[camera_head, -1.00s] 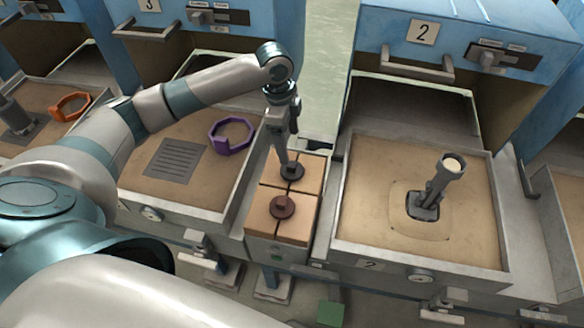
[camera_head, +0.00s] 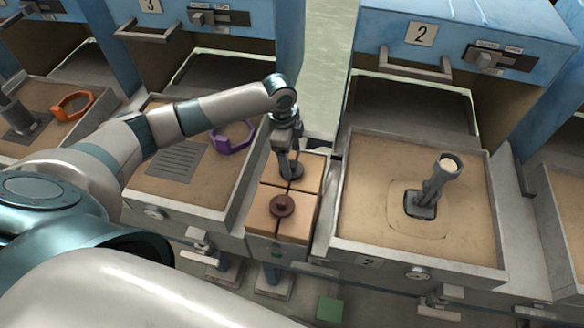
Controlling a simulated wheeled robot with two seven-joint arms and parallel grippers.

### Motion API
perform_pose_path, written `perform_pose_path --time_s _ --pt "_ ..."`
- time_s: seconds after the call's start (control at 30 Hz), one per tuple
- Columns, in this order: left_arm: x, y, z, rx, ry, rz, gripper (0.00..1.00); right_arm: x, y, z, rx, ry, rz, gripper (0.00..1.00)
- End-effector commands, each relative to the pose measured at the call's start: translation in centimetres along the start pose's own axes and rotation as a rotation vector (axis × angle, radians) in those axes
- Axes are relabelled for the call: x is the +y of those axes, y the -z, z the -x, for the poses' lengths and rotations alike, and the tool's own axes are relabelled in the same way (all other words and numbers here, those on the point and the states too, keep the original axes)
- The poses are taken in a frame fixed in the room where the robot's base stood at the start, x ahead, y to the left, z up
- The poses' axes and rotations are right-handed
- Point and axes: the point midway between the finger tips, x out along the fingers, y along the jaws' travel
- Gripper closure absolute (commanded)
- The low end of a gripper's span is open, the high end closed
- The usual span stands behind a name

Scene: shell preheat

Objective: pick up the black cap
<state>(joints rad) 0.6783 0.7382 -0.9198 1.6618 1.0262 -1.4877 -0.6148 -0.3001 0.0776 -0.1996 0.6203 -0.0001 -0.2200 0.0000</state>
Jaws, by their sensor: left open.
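The black cap (camera_head: 296,172) sits on the far part of a small stand topped with tan blocks (camera_head: 268,197), between the two trays. My left gripper (camera_head: 289,172) points down right at the black cap, with its fingers open around or just beside the cap's knob. The fingers partly hide the cap, and I cannot tell whether they touch it. A dark brown-red cap (camera_head: 282,205) sits on the nearer part of the same stand. My right gripper is not in view.
A sand tray (camera_head: 345,250) with a grey metal fitting (camera_head: 437,183) stands at right, under machine 2. At left, another tray holds a purple ring (camera_head: 234,137) and a grey grate (camera_head: 178,160). An orange ring (camera_head: 72,104) lies far left. A green square (camera_head: 330,309) is on the floor.

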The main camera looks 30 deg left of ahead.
Motion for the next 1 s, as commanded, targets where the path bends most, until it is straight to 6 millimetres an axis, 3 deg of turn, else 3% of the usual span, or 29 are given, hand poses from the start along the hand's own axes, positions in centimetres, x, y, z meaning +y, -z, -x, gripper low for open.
perform_pose_path --time_s 0.13,0.33,0.83,1.0 --pt "0.3 -0.2 -1.6 -0.003 -0.003 0.0 0.23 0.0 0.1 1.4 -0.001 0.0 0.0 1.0" --pt "0.1 -0.2 -3.7 -0.001 0.001 -0.001 0.23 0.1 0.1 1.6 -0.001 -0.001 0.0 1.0" --pt "0.1 -0.2 -3.9 -0.001 0.001 -0.001 0.23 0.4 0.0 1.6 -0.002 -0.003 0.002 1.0" --pt "0.1 -0.2 -3.9 -0.001 0.001 -0.001 0.62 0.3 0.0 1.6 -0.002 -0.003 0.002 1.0"
